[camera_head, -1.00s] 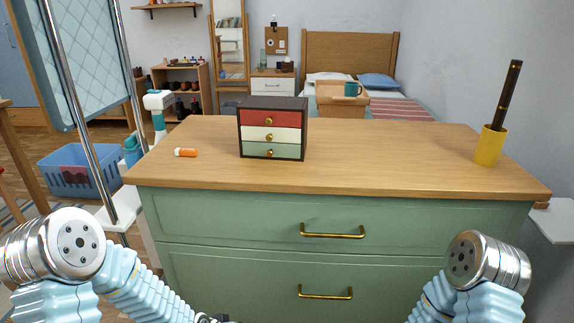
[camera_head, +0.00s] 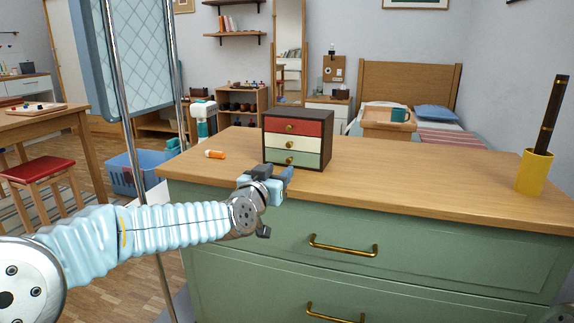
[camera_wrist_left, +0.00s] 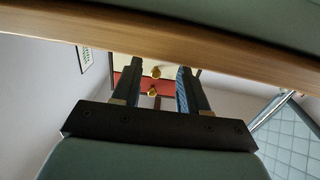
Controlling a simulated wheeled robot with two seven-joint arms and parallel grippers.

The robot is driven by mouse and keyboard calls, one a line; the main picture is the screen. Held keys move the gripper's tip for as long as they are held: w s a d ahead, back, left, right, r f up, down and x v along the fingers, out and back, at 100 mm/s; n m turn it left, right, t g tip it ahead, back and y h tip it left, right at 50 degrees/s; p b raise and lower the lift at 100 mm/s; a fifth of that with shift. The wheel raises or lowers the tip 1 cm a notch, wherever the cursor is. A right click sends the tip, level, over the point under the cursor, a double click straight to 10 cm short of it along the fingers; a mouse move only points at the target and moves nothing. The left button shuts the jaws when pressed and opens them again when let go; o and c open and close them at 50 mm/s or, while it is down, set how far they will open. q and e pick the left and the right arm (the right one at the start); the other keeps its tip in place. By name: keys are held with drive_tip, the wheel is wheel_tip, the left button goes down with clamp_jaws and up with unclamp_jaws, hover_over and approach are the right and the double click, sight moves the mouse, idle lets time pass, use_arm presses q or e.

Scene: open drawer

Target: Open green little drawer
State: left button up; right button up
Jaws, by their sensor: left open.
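The small dark chest (camera_head: 319,143) stands on the wooden dresser top. It has a red drawer on top, a cream one in the middle and a green little drawer (camera_head: 308,159) at the bottom. Each has a round gold knob, and all are shut. My left gripper (camera_head: 284,176) is open and empty, at the dresser's front edge, in front of and below the green drawer and apart from it. In the left wrist view, the picture is upside down: the red drawer (camera_wrist_left: 134,84) shows between the open fingers (camera_wrist_left: 158,72), and the counter edge hides the green one.
The dresser edge (camera_head: 400,203) lies close to my left gripper. A yellow cup (camera_head: 533,173) with a dark pen stands far right. The counter between is clear. A metal-framed stand (camera_head: 125,60) is at the left.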

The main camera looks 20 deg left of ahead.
sight(288, 162)
use_arm(q)
drive_tip(key=w, duration=0.6)
drive_tip(key=shift+d, duration=0.25)
drive_tip(key=shift+s, duration=0.1)
clamp_jaws()
